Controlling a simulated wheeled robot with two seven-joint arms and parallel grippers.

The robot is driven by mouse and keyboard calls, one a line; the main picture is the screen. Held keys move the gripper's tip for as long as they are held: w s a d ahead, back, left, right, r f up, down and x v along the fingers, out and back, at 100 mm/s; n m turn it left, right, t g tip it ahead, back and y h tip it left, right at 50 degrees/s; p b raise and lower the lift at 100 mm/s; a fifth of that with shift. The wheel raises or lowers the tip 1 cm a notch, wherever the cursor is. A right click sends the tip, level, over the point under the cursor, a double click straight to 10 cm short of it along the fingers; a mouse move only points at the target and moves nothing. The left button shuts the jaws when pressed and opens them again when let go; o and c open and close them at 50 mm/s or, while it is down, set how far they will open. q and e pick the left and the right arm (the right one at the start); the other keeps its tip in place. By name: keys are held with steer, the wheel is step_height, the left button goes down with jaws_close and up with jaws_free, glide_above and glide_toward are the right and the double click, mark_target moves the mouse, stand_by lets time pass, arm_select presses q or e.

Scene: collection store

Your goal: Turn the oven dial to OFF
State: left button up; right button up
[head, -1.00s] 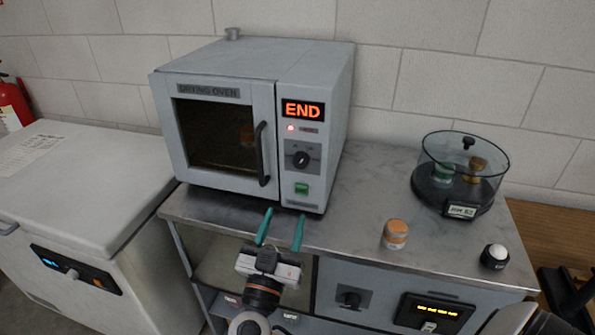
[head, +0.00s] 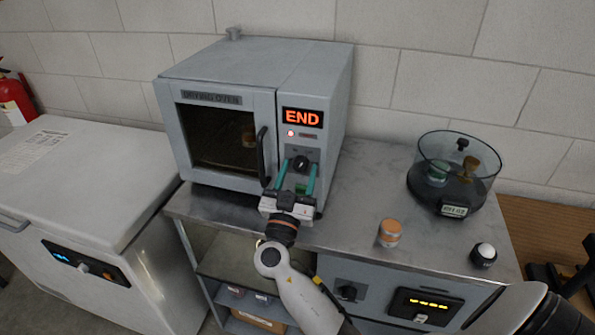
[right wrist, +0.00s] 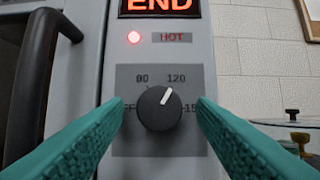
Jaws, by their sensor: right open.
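The drying oven (head: 220,125) stands on the grey counter, its door closed and its display (head: 302,118) reading END in orange. Its black dial (head: 300,165) is on the panel below. The OFF mark (right wrist: 128,110) at the left is partly hidden by a finger. My right gripper (head: 298,170) is open, its teal fingers on either side of the dial with visible gaps, apparently not touching it. My left gripper is not in view.
The door handle (head: 263,155) is just left of my right gripper. A red HOT lamp (right wrist: 134,37) is lit. An orange-lidded jar (head: 389,233) and a glass desiccator (head: 455,175) stand to the right on the counter.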

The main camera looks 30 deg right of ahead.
steer(key=c, duration=1)
steer(key=shift+o, duration=0.2)
